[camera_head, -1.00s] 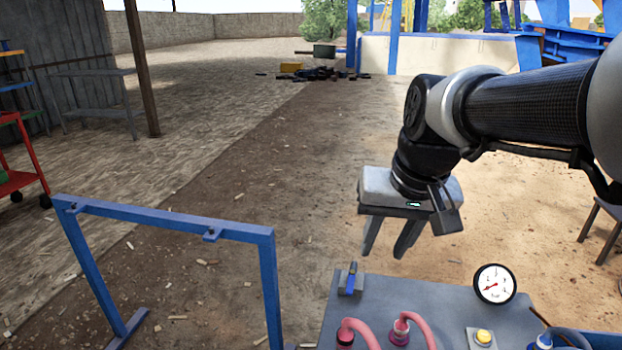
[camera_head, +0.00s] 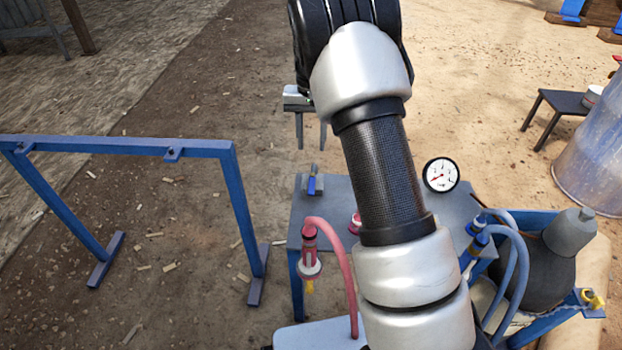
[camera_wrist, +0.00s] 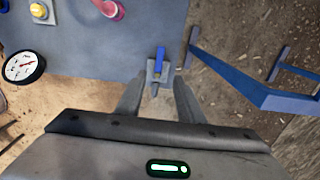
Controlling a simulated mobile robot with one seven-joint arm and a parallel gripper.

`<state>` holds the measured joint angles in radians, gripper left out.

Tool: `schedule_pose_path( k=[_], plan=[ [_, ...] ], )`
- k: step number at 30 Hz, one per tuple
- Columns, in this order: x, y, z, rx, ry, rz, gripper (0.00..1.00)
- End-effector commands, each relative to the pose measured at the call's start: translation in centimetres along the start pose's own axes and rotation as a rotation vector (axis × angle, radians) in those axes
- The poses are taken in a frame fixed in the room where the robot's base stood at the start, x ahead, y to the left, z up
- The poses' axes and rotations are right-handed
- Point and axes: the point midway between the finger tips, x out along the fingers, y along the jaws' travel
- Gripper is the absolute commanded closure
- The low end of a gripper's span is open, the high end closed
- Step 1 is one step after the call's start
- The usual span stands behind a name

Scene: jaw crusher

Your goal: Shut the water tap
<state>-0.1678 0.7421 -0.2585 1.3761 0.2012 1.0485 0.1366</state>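A small tap with a blue lever (camera_head: 315,182) stands at the far left corner of the grey table (camera_head: 340,192). In the wrist view the blue lever (camera_wrist: 160,66) sits on a light plate near the table's edge, pointing away from my gripper. I take it for the water tap. My gripper (camera_head: 311,148) hangs with its fingers down just beyond that corner. In the wrist view my gripper (camera_wrist: 159,88) has its two fingers apart, with the tap showing between and just past their tips. Nothing is held, and contact is not visible.
A pressure gauge (camera_head: 441,174) stands on the table, and a yellow button (camera_wrist: 38,11) shows in the wrist view. A red hose (camera_head: 340,262) and blue hoses (camera_head: 517,262) hang nearby. A blue frame (camera_head: 120,147) stands at left. Open ground lies beyond the table.

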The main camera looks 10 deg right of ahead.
Motion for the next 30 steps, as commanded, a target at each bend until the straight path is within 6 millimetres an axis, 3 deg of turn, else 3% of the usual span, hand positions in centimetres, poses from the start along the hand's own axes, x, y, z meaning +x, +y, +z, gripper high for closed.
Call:
schedule_pose_path(
  k=[9,18,24,30],
  plan=[
    [7.4,0.1,0.1,0.000,-0.004,0.002,0.66],
    [13.1,0.1,0.1,-0.001,-0.002,0.001,0.66],
    [15.0,0.1,0.0,-0.001,0.000,0.001,0.66],
    [15.3,0.1,0.0,-0.001,0.000,0.000,0.66]
  ],
)
